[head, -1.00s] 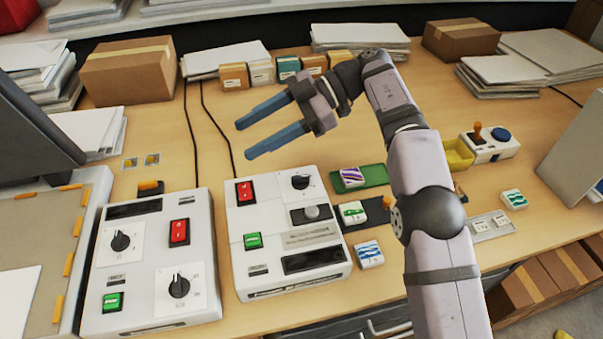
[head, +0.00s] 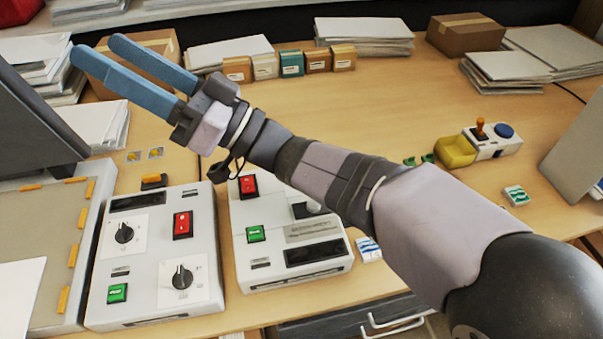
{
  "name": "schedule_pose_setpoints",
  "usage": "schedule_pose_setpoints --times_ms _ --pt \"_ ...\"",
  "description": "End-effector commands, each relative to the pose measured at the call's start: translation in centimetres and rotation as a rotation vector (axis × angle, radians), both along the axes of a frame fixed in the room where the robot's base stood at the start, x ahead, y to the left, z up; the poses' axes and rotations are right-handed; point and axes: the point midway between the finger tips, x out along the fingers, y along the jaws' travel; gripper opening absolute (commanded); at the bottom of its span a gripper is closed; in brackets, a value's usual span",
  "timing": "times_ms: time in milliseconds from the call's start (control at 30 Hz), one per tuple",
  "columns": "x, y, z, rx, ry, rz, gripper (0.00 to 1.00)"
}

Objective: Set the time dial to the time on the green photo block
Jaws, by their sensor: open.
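My gripper (head: 95,47) is open and empty, high at the upper left, its two blue fingers across the cardboard box behind. The left control unit has two black dials on white plates, an upper dial (head: 124,232) and a lower dial (head: 181,277). Their labels are too small to read, so I cannot tell which is the time dial. A white block with green marks (head: 516,195) lies at the right of the table. A white block with blue marks (head: 368,249) is partly visible beside the right control unit (head: 290,233). My arm hides that unit's upper right.
Red switches (head: 183,225) and green buttons (head: 117,293) stand on the units. A large grey machine (head: 40,130) is at far left. Small boxes (head: 291,63) line the back. The table's middle back is clear.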

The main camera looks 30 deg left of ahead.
Motion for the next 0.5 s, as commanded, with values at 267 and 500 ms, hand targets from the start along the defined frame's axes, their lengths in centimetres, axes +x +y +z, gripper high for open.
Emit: schedule_pose_setpoints --times_ms 267,500 --pt "12.8 -2.8 -14.6 -0.31 0.256 -0.605 0.53" --pt "19.1 -11.9 -30.6 -0.774 0.27 -1.06 0.53"
